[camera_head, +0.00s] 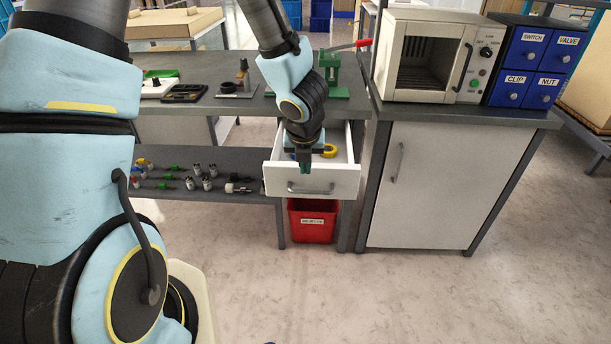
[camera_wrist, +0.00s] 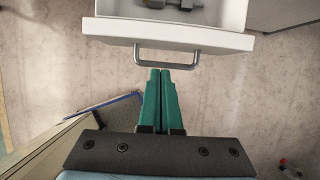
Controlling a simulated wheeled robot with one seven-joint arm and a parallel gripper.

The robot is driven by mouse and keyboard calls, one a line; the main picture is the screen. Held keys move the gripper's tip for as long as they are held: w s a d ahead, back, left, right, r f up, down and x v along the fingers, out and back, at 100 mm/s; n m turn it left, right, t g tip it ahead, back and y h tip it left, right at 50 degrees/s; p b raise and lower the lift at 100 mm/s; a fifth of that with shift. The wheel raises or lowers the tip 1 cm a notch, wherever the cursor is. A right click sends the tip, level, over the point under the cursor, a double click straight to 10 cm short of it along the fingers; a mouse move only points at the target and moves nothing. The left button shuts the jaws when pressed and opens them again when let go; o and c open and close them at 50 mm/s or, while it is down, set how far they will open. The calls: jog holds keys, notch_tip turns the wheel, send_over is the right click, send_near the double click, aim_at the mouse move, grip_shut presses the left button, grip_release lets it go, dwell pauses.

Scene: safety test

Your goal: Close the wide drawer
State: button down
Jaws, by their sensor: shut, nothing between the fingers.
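The wide drawer (camera_head: 334,181) is a white drawer pulled out from under the grey workbench, with a grey bar handle (camera_head: 310,189) on its front. A yellow ring-shaped item (camera_head: 329,151) lies inside it. My gripper (camera_head: 305,168) hangs at the drawer in the head view, and part of the drawer's inside is hidden behind it. In the wrist view, the drawer front (camera_wrist: 180,33) and handle (camera_wrist: 167,58) are at the top. My gripper's green fingers (camera_wrist: 160,72) are together and empty, with their tips close below the handle. I cannot tell whether they touch it.
A red bin (camera_head: 312,222) stands on the floor below the drawer. A white cupboard (camera_head: 440,185) stands to the right, with an oven-like box (camera_head: 425,55) and blue small drawers (camera_head: 530,62) on top. A lower shelf (camera_head: 205,160) holds several small parts. The floor in front is clear.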

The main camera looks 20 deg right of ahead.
aim_at(306, 182)
jog(key=x, duration=0.8)
jog(key=shift+w+d+f+b, duration=0.1)
jog(key=shift+w+f+b, duration=0.05)
jog(key=shift+f+b, duration=0.2)
